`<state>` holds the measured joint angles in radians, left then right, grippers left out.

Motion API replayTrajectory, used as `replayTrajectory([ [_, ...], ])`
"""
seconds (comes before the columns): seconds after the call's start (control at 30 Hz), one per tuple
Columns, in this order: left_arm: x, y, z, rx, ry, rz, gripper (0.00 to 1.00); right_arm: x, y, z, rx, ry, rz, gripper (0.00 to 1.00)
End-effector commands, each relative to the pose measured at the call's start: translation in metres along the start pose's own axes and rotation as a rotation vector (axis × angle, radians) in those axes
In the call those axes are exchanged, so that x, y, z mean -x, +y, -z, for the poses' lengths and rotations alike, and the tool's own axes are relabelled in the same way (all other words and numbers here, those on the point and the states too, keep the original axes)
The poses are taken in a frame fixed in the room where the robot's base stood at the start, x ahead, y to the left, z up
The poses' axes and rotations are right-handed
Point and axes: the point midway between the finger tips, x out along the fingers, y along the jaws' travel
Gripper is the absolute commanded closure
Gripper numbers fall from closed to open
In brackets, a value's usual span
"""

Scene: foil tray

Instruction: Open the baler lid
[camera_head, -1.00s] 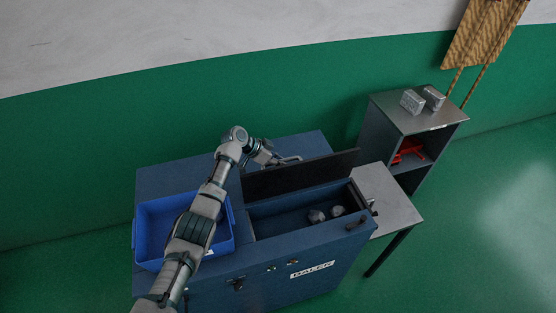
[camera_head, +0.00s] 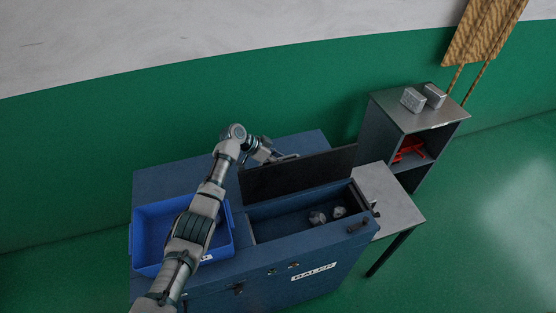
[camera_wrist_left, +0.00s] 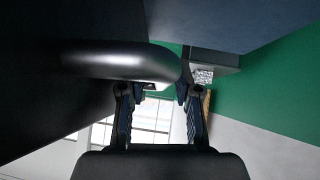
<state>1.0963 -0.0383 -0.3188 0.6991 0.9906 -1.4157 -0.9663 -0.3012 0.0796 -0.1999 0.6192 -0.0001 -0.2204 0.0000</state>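The blue baler (camera_head: 215,278) stands in the middle of the head view with its label on the front. Its dark lid (camera_head: 300,174) stands raised along the back edge of the open chamber (camera_head: 285,226), where crumpled grey pieces (camera_head: 318,218) lie. My right gripper is not in view.
A blue bin (camera_head: 150,262) sits on the baler's left part, under my left arm. A grey side table (camera_head: 395,205) adjoins the right. A shelf unit (camera_head: 385,140) behind it carries grey blocks (camera_head: 413,99). The green wall stands close behind.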

Motion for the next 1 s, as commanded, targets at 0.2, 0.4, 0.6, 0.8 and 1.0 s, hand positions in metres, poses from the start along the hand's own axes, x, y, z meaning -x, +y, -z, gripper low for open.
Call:
replayTrajectory([
  [0.2, 0.001, -0.001, -0.003, 0.003, -0.002, -0.001, 0.59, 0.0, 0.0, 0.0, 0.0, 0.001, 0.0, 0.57],
  [0.4, 0.012, -0.002, -0.004, 0.002, -0.001, 0.001, 0.59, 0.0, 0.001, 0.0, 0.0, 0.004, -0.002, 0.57],
  [0.6, 0.053, -0.003, -0.003, 0.001, -0.002, 0.004, 0.59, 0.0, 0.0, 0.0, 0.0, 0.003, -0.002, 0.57],
  [0.8, 0.093, -0.002, -0.002, 0.002, -0.004, 0.002, 0.59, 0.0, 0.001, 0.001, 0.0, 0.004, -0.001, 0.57],
  [1.0, 0.115, -0.002, -0.001, 0.002, -0.004, 0.0, 0.59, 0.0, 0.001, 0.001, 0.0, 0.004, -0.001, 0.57],
])
